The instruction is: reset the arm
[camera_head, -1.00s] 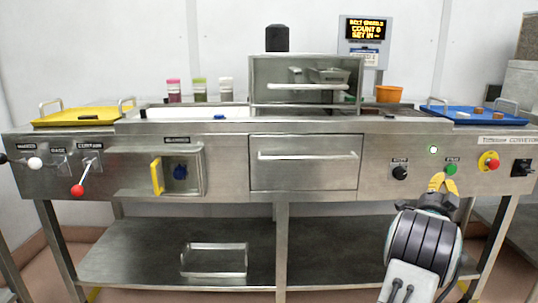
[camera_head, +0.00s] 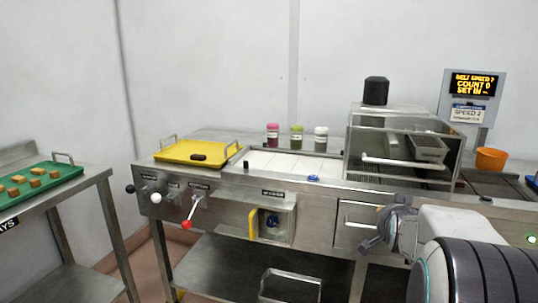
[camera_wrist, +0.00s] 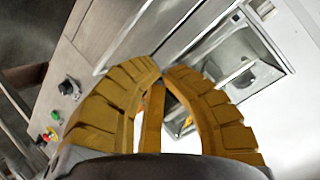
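My gripper (camera_wrist: 163,72) shows in the wrist view as two curved yellow ribbed fingers whose tips meet, with nothing visible held at the tips. In the head view my arm is at the lower right, in front of the steel console (camera_head: 330,205). Behind the fingers, the wrist view shows the console front tilted, with a black knob (camera_wrist: 69,86) and a green button (camera_wrist: 55,116) at left.
A yellow tray (camera_head: 225,152) with a brown piece sits on the console's left end. A red-tipped lever (camera_head: 187,225) and a yellow-handled box (camera_head: 252,223) project from the front. A side table holds a green tray (camera_head: 70,172) of several pieces. An orange bucket (camera_head: 491,158) stands right.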

